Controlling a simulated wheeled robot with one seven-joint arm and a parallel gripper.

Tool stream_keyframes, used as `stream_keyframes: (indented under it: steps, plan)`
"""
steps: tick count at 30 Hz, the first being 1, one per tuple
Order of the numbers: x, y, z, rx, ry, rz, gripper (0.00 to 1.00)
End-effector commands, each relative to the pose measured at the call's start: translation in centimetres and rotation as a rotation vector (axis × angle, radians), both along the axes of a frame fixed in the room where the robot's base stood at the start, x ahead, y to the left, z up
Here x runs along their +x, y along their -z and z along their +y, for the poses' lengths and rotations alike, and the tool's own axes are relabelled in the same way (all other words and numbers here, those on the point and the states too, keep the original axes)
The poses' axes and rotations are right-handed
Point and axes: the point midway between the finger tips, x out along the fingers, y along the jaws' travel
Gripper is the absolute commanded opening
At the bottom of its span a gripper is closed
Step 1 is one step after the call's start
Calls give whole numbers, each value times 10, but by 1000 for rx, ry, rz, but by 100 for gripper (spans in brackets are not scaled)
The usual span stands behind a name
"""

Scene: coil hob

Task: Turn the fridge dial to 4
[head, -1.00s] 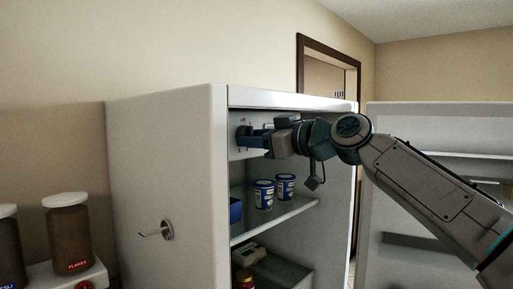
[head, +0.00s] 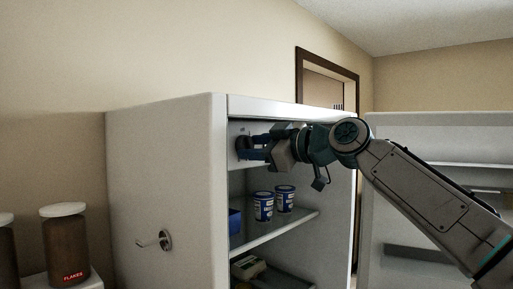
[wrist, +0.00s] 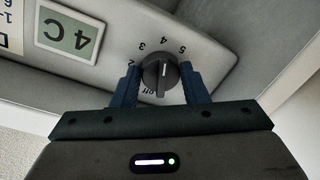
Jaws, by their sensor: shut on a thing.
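The fridge dial (wrist: 160,75) is a dark round knob on the pale panel inside the fridge. The numbers 2 to 5 and "off" are printed around it. Its white line points up in the wrist view, roughly at the 4. My gripper (wrist: 162,84) has one blue finger on each side of the dial and is shut on it. In the head view my gripper (head: 254,146) reaches into the upper part of the open fridge (head: 165,190). The dial is mostly hidden there by the fingers.
A small display (wrist: 68,36) reading 4C is beside the dial. Blue-and-white tubs (head: 263,207) stand on the shelf below my arm. The open fridge door (head: 425,132) is at the right. A jar marked FLAKES (head: 66,246) stands at the left.

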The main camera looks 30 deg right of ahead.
Motion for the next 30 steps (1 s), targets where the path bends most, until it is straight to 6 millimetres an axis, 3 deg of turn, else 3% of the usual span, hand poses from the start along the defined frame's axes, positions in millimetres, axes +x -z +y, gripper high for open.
stream_keyframes:
  steps: [2,3,5,17,30]
  plan:
    - [0,-1,0,2,-1,-2,17]
    - [0,-1,0,2,-1,-2,48]
    - [0,-1,0,2,-1,-2,62]
    - [-8,0,-4,3,2,-1,62]
    - [-93,-6,-43,3,3,-4,62]
